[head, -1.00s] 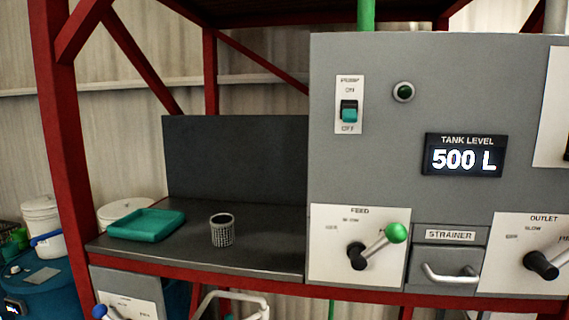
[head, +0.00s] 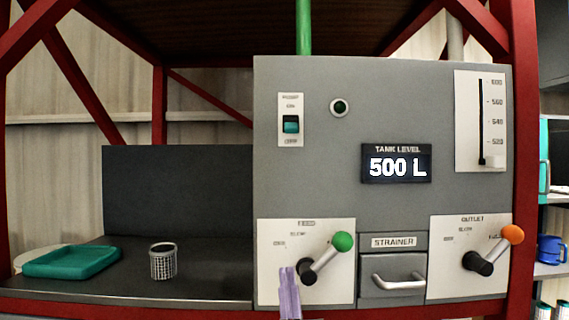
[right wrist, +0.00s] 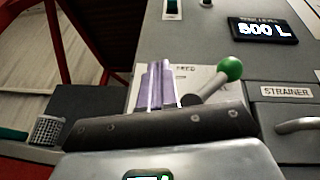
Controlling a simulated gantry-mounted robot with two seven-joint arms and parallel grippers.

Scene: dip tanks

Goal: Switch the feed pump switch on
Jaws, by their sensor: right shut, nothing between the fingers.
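The pump switch (head: 291,124) is a teal rocker on a white plate marked ON above and OFF below, at the upper left of the grey panel. Its teal part sits at the lower, OFF end. It also shows at the top edge of the right wrist view (right wrist: 173,8). The round indicator (head: 339,107) beside it looks dark green. My right gripper (head: 289,290) shows as purple fingers at the bottom of the head view, below the switch and in front of the feed plate. In the right wrist view its fingers (right wrist: 158,85) are together and empty. My left gripper is not in view.
The green-knobbed feed lever (head: 328,252) stands just right of my right gripper. A strainer drawer (head: 391,283) and orange-knobbed outlet lever (head: 492,250) are farther right. A teal tray (head: 72,262) and mesh basket (head: 163,262) sit on the left shelf. The panel around the switch is clear.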

